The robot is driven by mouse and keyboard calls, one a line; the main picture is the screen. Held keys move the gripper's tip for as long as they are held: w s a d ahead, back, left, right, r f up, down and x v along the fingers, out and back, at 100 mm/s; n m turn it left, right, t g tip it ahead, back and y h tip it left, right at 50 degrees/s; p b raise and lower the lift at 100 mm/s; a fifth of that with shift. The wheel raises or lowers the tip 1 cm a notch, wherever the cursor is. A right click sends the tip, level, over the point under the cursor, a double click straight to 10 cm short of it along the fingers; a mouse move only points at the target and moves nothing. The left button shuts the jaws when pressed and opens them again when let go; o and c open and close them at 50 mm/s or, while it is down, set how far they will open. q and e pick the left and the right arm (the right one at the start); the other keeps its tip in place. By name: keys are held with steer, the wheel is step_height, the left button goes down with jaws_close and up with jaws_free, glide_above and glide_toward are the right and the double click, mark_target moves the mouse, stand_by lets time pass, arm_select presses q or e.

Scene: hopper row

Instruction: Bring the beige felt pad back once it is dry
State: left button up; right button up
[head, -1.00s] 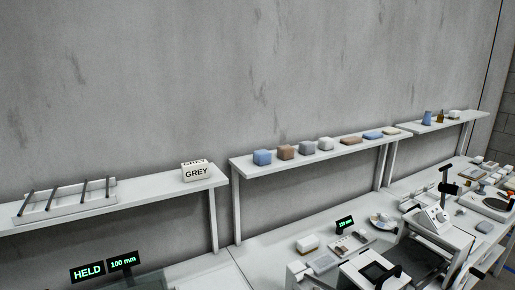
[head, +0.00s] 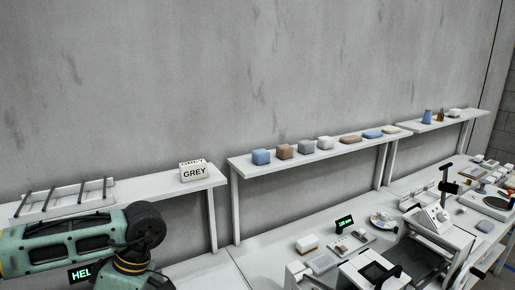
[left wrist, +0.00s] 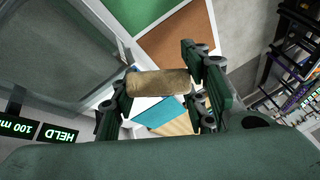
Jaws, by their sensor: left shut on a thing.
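A beige pad (left wrist: 158,83) is held between the dark green fingers of my left gripper (left wrist: 156,79) in the left wrist view, one finger at each end of it. The gripper is shut on it. In the head view my left arm comes in at the lower left, and its gripper and the pad are out of sight there. A sign lettered HELD (head: 80,274) is partly covered by my arm; it also shows upside down in the left wrist view (left wrist: 59,135). Whether the pad is dry cannot be told. My right gripper is not in view.
Several blue, brown, grey and beige blocks, among them a blue block (head: 261,157), stand on the middle shelf (head: 300,162). A block lettered GREY (head: 194,173) and a slotted rack (head: 65,200) stand on the left shelf. Coloured panels, one green (left wrist: 138,12), lie beyond the held pad.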

arm_select(q)
steer(key=s+d+r+m+t, duration=0.15)
steer(key=d+m+t, duration=0.3)
steer(key=m, duration=0.45)
steer(key=d+r+m+t, duration=0.3)
steer(key=d+m, duration=0.2)
steer(key=m, duration=0.4)
step_height(320, 180, down, 12)
steer(key=b, duration=1.1)
steer(key=shift+r, duration=0.15)
steer(key=shift+w+d+r+h, duration=0.1)
steer(key=shift+d+h, duration=0.05)
steer(key=shift+h, duration=0.15)
steer(key=shift+s, duration=0.2)
steer(key=shift+w, duration=0.15)
